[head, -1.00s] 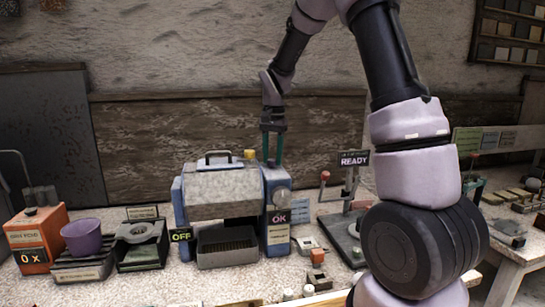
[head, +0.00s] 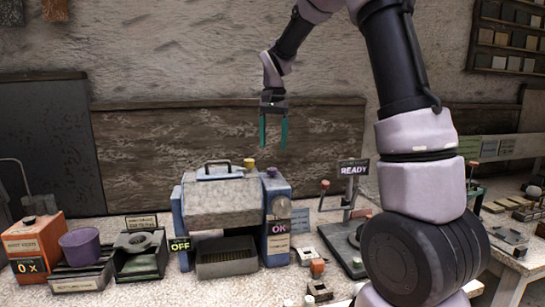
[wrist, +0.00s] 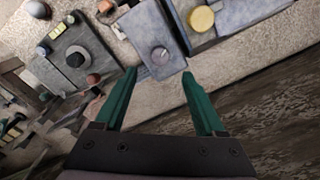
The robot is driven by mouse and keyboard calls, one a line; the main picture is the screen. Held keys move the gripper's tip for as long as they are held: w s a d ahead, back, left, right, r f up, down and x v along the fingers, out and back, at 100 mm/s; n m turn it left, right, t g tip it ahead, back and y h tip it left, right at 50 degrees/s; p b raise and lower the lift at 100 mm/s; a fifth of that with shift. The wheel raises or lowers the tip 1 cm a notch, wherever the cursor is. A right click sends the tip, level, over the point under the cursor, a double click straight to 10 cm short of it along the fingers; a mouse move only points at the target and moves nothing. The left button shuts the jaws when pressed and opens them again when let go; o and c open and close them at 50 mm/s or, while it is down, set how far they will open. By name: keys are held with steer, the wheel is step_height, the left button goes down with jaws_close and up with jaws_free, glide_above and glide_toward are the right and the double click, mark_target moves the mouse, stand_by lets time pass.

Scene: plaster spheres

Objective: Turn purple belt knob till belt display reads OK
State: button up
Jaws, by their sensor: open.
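The blue and grey machine (head: 221,200) stands on the counter. A small knob (head: 271,171), greyish purple, sits on its right-hand top; in the wrist view it is a round knob (wrist: 160,55) on a grey-blue surface. The display (head: 279,227) on the front right reads OK in pink letters. My gripper (head: 273,145) is open and empty, pointing down above the knob and clear of it. In the wrist view the knob lies just beyond the gap between my fingertips (wrist: 160,77).
A yellow knob (head: 249,163) sits beside the purple one. A second display (head: 180,244) reads OFF. A stand with a READY sign (head: 354,168) is to the right. A purple cup (head: 81,246) and an orange box (head: 34,243) are at left. The air around my gripper is free.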

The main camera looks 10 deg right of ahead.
step_height(320, 180, up, 3)
steer(key=shift+f, duration=0.1)
stand_by(0.3)
steer(key=s+d+r+n+t+y, duration=0.1)
steer(key=s+d+r+t, duration=0.15)
steer(key=s, duration=0.35)
steer(key=s+d+r+t, duration=0.1)
steer(key=s+r, duration=0.3)
steer(key=s, duration=0.3)
steer(key=s+d+f+n+t, duration=0.1)
steer(key=s+d+t, duration=0.1)
steer(key=s, duration=1.1)
steer(key=shift+n+t+y, duration=0.3)
steer(key=shift+n+t, duration=0.1)
steer(key=shift+t, duration=0.35)
